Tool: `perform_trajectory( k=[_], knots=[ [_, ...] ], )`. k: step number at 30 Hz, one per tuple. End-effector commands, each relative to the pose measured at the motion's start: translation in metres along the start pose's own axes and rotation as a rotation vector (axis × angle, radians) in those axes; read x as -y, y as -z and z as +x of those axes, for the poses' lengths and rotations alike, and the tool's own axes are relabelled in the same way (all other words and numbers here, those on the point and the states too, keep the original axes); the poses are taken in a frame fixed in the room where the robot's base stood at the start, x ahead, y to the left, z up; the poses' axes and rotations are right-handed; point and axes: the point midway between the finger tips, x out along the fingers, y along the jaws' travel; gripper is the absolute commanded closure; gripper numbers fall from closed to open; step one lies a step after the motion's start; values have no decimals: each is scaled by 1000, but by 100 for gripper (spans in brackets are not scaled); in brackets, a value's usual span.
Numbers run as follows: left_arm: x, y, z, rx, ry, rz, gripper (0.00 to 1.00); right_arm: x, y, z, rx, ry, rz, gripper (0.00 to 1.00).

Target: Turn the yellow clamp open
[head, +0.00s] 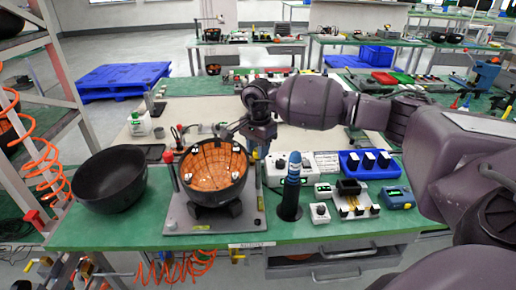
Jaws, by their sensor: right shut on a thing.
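An orange-lined black bowl (214,172) sits in a fixture on a grey plate (180,216) on the green bench. A red-topped clamp post (169,158) stands at the bowl's left side. My right gripper (228,135) reaches in from the right and points down at the bowl's back right rim. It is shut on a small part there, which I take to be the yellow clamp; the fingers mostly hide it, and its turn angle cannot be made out. My left gripper is not in view.
An empty black bowl (109,180) stands left of the fixture. A dark blue-banded post (291,187), a white box (283,171), a blue tray (369,164) and small devices stand to the right. Orange coiled hoses (40,160) hang at the left rack.

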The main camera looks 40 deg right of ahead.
Motion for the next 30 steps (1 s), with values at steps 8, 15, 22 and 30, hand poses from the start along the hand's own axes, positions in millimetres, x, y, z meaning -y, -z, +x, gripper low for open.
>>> perform_trajectory(
  k=[8,15,22,30],
  knots=[
    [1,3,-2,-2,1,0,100,0,0,-2,-1,1,263,93],
    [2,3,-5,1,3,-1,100,0,0,-2,-1,2,466,93],
    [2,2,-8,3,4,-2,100,0,0,-2,-1,2,609,93],
    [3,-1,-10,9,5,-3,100,0,0,-1,0,2,697,93]
  ],
)
